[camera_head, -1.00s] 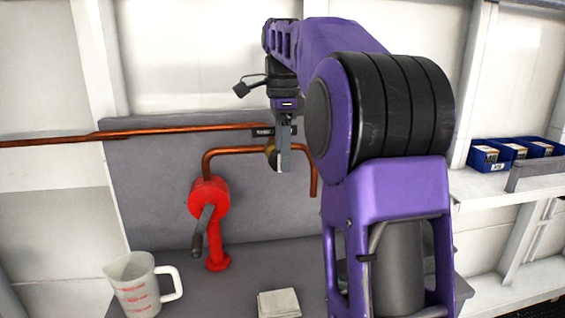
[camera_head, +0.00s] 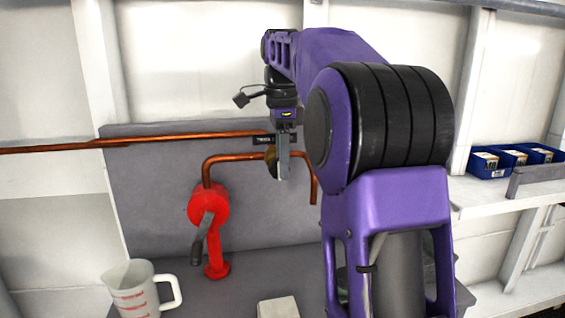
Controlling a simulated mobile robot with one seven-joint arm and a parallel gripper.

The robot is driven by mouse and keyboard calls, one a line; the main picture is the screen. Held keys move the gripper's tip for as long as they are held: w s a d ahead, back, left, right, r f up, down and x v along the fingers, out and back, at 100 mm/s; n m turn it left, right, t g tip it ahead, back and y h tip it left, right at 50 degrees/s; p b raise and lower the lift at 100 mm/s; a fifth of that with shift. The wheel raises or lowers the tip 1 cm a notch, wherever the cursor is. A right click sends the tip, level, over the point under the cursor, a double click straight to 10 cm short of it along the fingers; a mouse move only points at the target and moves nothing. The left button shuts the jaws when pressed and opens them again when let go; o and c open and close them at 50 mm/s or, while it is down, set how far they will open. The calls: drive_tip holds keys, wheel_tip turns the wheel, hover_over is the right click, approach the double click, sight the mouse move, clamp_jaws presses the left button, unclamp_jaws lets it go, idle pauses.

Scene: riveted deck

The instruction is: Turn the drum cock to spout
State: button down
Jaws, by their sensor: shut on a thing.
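A copper spout pipe (camera_head: 235,157) rises from the red hand pump (camera_head: 208,205), runs right and bends down at its right end. The brass cock (camera_head: 271,158) sits on this pipe, partly behind my gripper. My gripper (camera_head: 284,172) points down at the cock, its fingers shut on it. The fingers hide the cock's handle, so its angle cannot be told. A small dark label plate (camera_head: 263,140) is on the backboard just above.
A measuring jug (camera_head: 135,290) stands at the front left of the bench, with a pale block (camera_head: 278,308) at the front. Another copper pipe (camera_head: 130,144) crosses behind. Blue bins (camera_head: 488,162) sit on the right shelf. My arm hides the bench's right side.

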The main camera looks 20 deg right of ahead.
drive_tip(key=shift+a+r+h+p, duration=0.1)
drive_tip(key=shift+h+p, duration=0.5)
drive_tip(key=shift+a+r+g+h+p, duration=0.1)
drive_tip(key=shift+a+g+h+p, duration=0.1)
drive_tip(key=shift+h+p, duration=0.3)
drive_tip(key=shift+a+g+h+p, duration=0.1)
drive_tip(key=shift+g+h+p, duration=0.15)
drive_tip(key=shift+h, duration=0.35)
drive_tip(key=h, duration=0.3)
drive_tip(key=shift+w+a+g+p, duration=0.1)
drive_tip(key=shift+a+g+p, duration=0.05)
drive_tip(key=shift+g+p, duration=0.15)
drive_tip(key=h+b, duration=0.1)
drive_tip(key=h, duration=0.1)
drive_tip(key=h+b, duration=0.1)
drive_tip(key=h, duration=0.1)
drive_tip(key=f+g+h+b, duration=0.1)
drive_tip(key=h, duration=0.1)
drive_tip(key=shift+w+a, duration=0.1)
drive_tip(key=shift+a, duration=0.25)
drive_tip(key=shift+h+b, duration=0.95)
drive_tip(key=shift+h, duration=0.25)
drive_tip(key=shift+a+g+h+b, duration=0.15)
drive_tip(key=shift+g+h+b, duration=0.35)
drive_tip(key=shift+h, duration=0.8)
